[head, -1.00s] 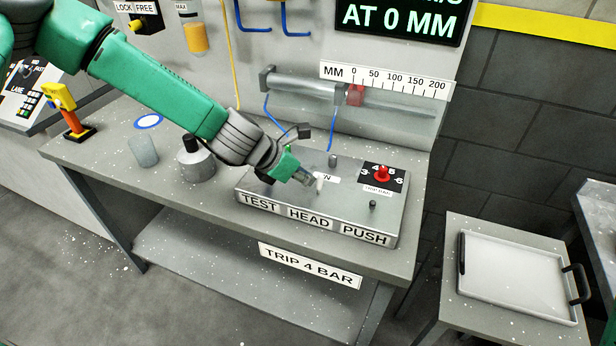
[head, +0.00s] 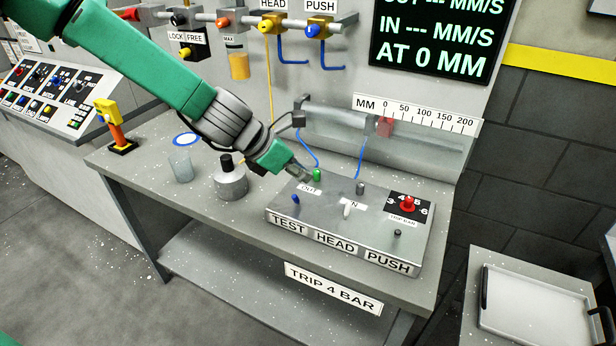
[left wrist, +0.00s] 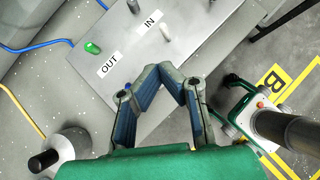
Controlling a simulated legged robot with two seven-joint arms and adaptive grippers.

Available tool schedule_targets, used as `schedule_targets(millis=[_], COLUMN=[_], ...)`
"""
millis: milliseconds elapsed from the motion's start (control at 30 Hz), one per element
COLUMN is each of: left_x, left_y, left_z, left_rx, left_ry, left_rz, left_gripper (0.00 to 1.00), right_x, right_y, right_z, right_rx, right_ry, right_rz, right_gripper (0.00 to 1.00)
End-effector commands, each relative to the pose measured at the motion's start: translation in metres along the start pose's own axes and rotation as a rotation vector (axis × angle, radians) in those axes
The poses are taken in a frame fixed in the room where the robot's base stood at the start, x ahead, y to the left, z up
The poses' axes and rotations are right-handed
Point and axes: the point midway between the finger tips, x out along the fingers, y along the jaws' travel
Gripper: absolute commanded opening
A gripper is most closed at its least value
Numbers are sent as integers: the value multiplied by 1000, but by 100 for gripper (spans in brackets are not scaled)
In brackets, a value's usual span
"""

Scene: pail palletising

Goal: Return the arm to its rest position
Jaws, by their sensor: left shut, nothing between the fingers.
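My left arm comes in from the upper left of the head view. Its gripper (head: 306,178) is shut and empty above the back left part of the test box (head: 335,230), close to the green knob (head: 317,174) by the OUT label. In the left wrist view the fingers (left wrist: 172,72) meet at their tips over the box's near edge. My right gripper does not show.
The box stands on a grey bench (head: 130,165). A dark-capped metal pot (head: 230,182), a glass cup (head: 180,165) and an orange-handled lever (head: 115,125) stand to its left. A red dial (head: 408,203) is on the box's right. A low table with a tray (head: 535,305) stands at lower right.

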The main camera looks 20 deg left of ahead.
Motion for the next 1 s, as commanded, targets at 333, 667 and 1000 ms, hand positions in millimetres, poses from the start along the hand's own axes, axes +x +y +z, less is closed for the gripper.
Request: schedule_targets(millis=[333,667,1000], left_x=[0,63,102], left_y=[-1,-34,-106], left_z=[0,-129,-370], left_rx=[2,515,1772], left_ry=[0,260,533], left_rz=[1,-27,-461], left_gripper=[0,0,0], right_x=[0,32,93], right_y=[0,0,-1], right_z=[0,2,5], right_rx=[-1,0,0], right_ry=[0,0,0], right_rz=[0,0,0], right_gripper=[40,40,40])
